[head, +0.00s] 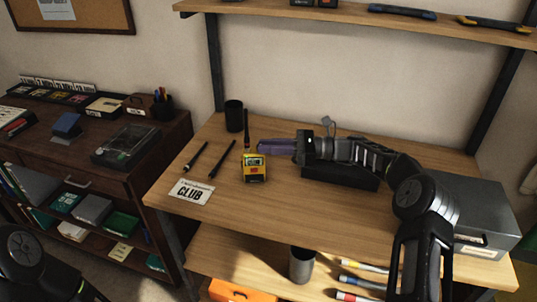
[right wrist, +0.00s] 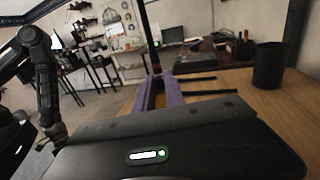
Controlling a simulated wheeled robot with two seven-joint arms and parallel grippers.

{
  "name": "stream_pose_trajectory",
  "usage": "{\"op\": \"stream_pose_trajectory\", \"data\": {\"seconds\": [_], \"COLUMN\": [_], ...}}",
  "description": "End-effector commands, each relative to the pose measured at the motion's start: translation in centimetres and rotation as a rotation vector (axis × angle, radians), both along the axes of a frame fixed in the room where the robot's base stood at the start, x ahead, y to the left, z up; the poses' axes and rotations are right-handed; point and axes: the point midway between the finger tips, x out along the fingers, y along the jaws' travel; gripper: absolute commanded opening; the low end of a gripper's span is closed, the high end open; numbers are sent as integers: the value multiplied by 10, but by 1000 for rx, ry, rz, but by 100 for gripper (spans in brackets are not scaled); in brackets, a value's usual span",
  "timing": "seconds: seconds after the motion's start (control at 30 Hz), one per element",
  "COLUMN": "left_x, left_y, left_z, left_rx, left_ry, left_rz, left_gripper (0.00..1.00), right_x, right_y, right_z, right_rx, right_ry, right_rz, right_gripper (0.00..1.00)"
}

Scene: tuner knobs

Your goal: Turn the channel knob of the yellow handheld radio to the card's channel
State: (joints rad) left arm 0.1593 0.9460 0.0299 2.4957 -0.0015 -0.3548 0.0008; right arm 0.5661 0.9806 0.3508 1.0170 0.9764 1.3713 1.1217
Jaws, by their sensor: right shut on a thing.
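The yellow handheld radio (head: 254,170) stands upright on the wooden workbench, with a dark antenna (head: 246,130) rising from its top. My right gripper (head: 262,146) reaches in from the right, its purple fingers at the radio's top beside the antenna. In the right wrist view the purple fingers (right wrist: 156,92) are close together, with a little yellow between them. They are shut on the channel knob, which they hide, so its setting cannot be read. My left gripper is not in view.
Two dark pens (head: 221,159) lie left of the radio, and a black cup (head: 234,116) stands behind it. A black case (head: 340,176) lies under my right arm, and a grey metal box (head: 480,215) stands at the right. The bench front is clear.

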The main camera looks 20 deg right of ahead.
Motion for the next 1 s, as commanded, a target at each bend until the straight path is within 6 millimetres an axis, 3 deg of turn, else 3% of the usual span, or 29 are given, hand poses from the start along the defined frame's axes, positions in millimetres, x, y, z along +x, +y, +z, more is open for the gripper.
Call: {"op": "stream_pose_trajectory", "data": {"seconds": [0.67, 0.7, 0.93, 1.0], "left_x": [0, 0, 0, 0], "left_y": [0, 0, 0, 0], "left_z": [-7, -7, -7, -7], "left_rx": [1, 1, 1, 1], "left_ry": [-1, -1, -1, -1], "left_rz": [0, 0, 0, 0], "left_gripper": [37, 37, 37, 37], "right_x": [1, 1, 1, 1], "right_y": [0, 0, 0, 0], "right_z": [1, 1, 1, 1], "right_rx": [2, 2, 1, 1], "right_ry": [-2, -2, -1, -1], "right_rz": [39, 39, 38, 38], "right_gripper": [0, 17, 36, 37]}}
